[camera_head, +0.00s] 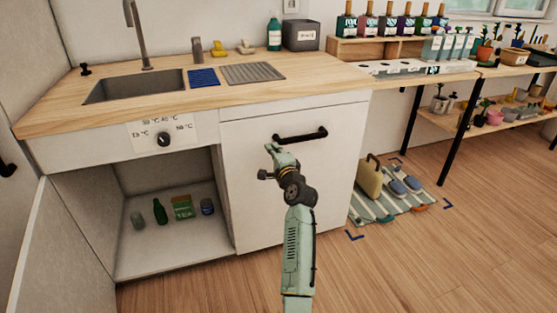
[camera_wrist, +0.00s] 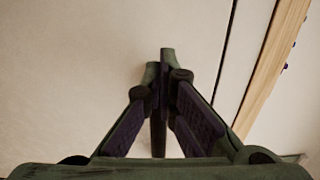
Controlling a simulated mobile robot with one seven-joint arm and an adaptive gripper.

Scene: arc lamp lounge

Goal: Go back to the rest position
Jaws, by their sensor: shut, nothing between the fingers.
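My gripper (camera_head: 270,150) is at the end of my raised green arm, in front of the white cabinet door (camera_head: 255,205) under the counter. It is in the picture just below and left of the door's black bar handle (camera_head: 300,135). In the wrist view my gripper (camera_wrist: 165,55) has its two fingertips together, with nothing between them. Behind the fingers is a plain pale surface. I cannot tell whether the fingertips touch the door.
A wooden counter (camera_head: 330,75) with a sink (camera_head: 135,87) runs above the door. An open compartment (camera_head: 170,250) at left holds several small items. A striped mat (camera_head: 385,213) with slippers and a bag lies at right. Wooden floor is free in front.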

